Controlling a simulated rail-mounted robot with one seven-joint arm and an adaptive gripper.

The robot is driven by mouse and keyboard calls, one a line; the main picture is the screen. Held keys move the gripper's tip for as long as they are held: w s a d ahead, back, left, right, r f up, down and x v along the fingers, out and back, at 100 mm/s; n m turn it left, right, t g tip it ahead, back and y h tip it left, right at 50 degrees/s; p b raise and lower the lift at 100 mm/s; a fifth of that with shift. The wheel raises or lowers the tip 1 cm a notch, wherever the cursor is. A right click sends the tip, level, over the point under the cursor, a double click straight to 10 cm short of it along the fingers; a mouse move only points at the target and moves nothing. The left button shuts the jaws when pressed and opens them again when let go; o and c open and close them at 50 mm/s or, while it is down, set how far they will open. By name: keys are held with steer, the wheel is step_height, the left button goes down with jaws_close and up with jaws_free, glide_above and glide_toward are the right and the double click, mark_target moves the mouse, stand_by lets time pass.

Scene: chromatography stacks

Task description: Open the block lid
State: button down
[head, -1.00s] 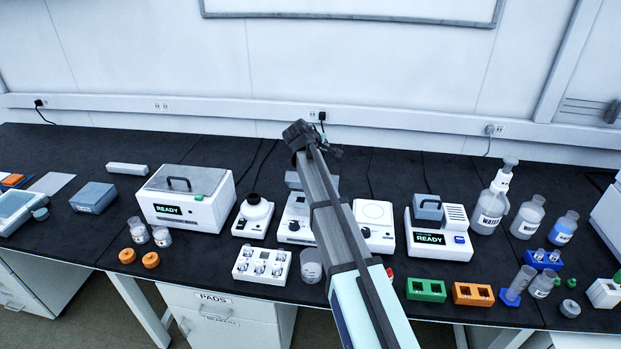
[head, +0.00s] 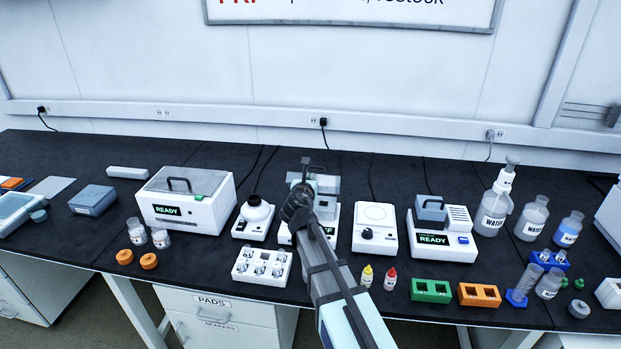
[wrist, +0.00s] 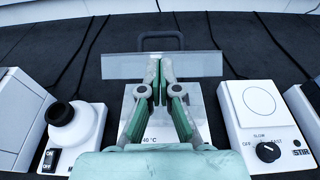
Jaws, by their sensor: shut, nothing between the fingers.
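The heater block (wrist: 201,110) is a white unit marked 40 °C, centred in the wrist view, with my gripper over it. Its lid (wrist: 205,65) shows as a flat, pale, see-through plate across the back of the unit, with a dark handle (wrist: 160,36) beyond it. The lid's exact tilt is hard to tell. In the head view, the lid (head: 327,184) shows behind my wrist, and my arm hides much of the block. My gripper (wrist: 159,80) is shut and empty. Its fingertips overlap the lid plate in the picture; contact cannot be told.
A white stirrer (wrist: 260,105) stands close on the right and a white unit with a black round top (wrist: 72,125) on the left. A vial rack (head: 262,265) and two small dropper bottles (head: 367,276) sit in front. Cables run behind.

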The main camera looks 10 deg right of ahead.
mark_target(315, 167)
steer(key=p+x, duration=0.1)
steer(key=x, duration=0.8)
steer(key=shift+w, duration=0.1)
steer(key=shift+w+d+r+p, duration=0.15)
steer(key=shift+w+d+p, duration=0.1)
steer(key=shift+w+p, duration=0.4)
steer(key=shift+w+d+r+p, duration=0.1)
steer(key=shift+w+p, duration=0.2)
steer(key=shift+w, duration=0.15)
steer(key=shift+w+d+r+p, duration=0.15)
steer(key=shift+w+p, duration=0.1)
steer(key=shift+w, duration=0.2)
steer(key=shift+p+x, duration=0.85)
steer(key=shift+x, duration=1.75)
